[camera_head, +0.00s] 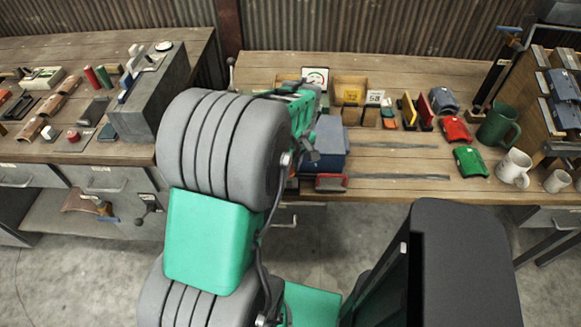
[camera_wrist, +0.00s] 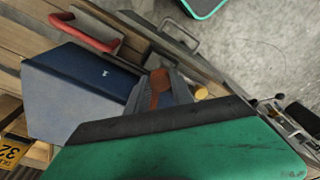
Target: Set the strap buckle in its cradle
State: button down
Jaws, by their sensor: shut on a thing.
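In the wrist view my gripper (camera_wrist: 160,97) shows as two grey fingers beyond the dark-edged green body. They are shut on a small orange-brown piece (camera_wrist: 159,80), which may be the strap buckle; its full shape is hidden. Just beyond and left of the fingers is a blue box (camera_wrist: 82,75) with a grey side, also on the bench in the head view (camera_head: 332,150). I cannot tell whether the gripper touches it. In the head view my arm hides the fingers and the held piece. I cannot make out the cradle for certain.
A red handle (camera_wrist: 85,32) is beside the blue box. The wooden bench (camera_head: 400,187) has open boxes, a green mug (camera_head: 498,125) and a white mug (camera_head: 514,168) to the right. A grey block (camera_head: 150,100) stands on the left bench. Bare bench shows before the mugs.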

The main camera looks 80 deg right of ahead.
jog(key=shift+f+b, duration=0.65)
jog(key=shift+f, duration=0.4)
jog(key=c, duration=1)
grip_release()
jog(key=shift+c, duration=0.2)
jog(key=r, duration=0.7)
jog(key=shift+s+a+r, duration=0.3)
jog(key=shift+s+r, duration=0.1)
